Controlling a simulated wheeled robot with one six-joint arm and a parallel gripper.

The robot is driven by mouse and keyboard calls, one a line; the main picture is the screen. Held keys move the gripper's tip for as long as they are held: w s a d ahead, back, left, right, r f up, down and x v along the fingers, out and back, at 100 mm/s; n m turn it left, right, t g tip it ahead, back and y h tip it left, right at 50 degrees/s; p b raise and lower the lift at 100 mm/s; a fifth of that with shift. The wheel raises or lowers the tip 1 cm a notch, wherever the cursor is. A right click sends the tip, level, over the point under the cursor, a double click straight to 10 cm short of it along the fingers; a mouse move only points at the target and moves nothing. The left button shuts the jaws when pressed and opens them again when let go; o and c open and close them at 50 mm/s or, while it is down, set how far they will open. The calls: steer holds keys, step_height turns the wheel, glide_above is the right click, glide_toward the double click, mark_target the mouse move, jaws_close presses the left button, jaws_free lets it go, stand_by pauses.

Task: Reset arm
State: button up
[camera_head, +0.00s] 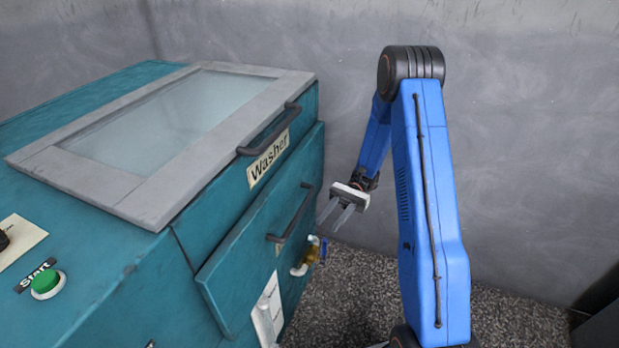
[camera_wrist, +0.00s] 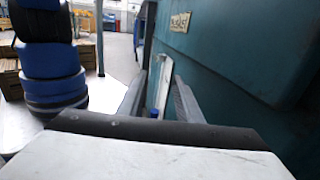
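My gripper (camera_head: 339,214) hangs beside the front of the teal washer (camera_head: 225,215) in the head view, to the right of the drawer handle. Its two grey fingers are apart with nothing between them. In the wrist view the open fingers (camera_wrist: 161,100) point ahead along the teal washer front (camera_wrist: 235,50). My blue arm is bent, its elbow high and its forearm reaching down and left to the gripper.
The washer's lid (camera_head: 170,125) with its glass pane is shut. A lid handle (camera_head: 270,130) and a drawer handle (camera_head: 293,214) stick out. A brass valve (camera_head: 307,257) is low on the front. A green start button (camera_head: 46,284) is at left. A grey wall (camera_head: 530,130) stands behind.

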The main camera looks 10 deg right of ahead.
steer(key=s+d+r+n+t+h, duration=0.3)
steer(key=s+r+t+h, duration=0.3)
steer(key=s+r, duration=0.5)
steer(key=s+d+r+n+t+h, duration=0.3)
steer(key=s+r+n+t+h, duration=0.3)
steer(key=s+r+t, duration=0.5)
steer(key=shift+s+d+h, duration=0.15)
steer(key=shift+d+h, duration=0.15)
steer(key=shift+h, duration=0.4)
steer(key=shift+r, duration=0.1)
stand_by(2.2)
